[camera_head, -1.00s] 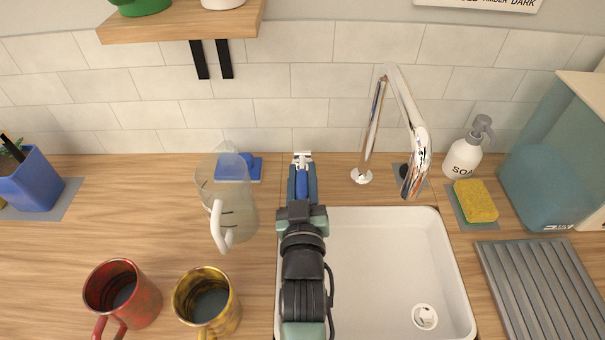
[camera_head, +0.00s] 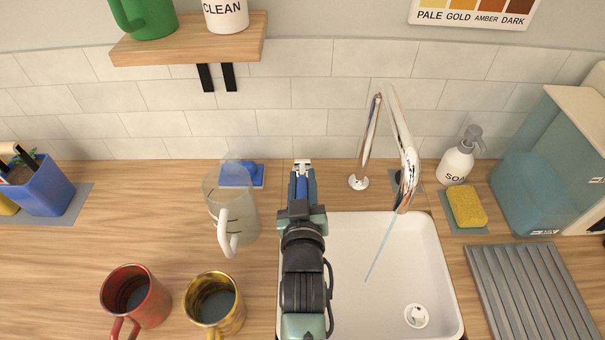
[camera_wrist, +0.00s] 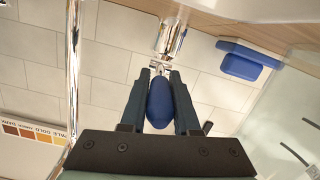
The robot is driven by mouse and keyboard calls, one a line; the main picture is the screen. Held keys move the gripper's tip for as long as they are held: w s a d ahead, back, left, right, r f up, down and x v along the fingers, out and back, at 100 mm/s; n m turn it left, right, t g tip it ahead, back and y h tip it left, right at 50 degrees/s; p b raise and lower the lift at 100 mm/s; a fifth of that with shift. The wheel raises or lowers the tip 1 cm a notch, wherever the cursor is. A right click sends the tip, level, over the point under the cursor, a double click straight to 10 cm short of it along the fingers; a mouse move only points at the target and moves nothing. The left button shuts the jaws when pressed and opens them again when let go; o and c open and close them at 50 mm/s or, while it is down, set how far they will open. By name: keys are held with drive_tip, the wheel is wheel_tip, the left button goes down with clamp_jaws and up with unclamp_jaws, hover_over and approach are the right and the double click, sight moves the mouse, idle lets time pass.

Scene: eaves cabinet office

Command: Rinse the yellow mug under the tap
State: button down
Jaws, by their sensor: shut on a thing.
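The yellow mug (camera_head: 236,318) stands upright on the counter at the lower centre-left of the head view, left of the sink, with something dark inside. The chrome tap (camera_head: 407,160) arches over the white sink (camera_head: 365,318), and a thin water stream (camera_head: 381,246) runs from its spout. My gripper (camera_head: 302,178) reaches to the back of the counter. In the wrist view my gripper (camera_wrist: 160,95) is shut on a blue lever (camera_wrist: 159,104), which sits before a chrome fitting (camera_wrist: 170,38). The mug is not in the wrist view.
A red mug (camera_head: 150,306) stands left of the yellow one. A clear jug (camera_head: 243,215) stands close left of my arm. A soap bottle (camera_head: 455,164), yellow sponge (camera_head: 466,206) and ridged grey rack (camera_head: 520,290) are right of the sink.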

drive_tip(key=c, duration=0.7)
unclamp_jaws()
drive_tip(key=shift+o, duration=0.2)
drive_tip(key=shift+s, duration=0.1)
drive_tip(key=s+r+b, duration=0.1)
drive_tip(key=s, duration=1.1)
drive_tip(key=shift+s+r, duration=0.35)
drive_tip(key=shift+r, duration=0.05)
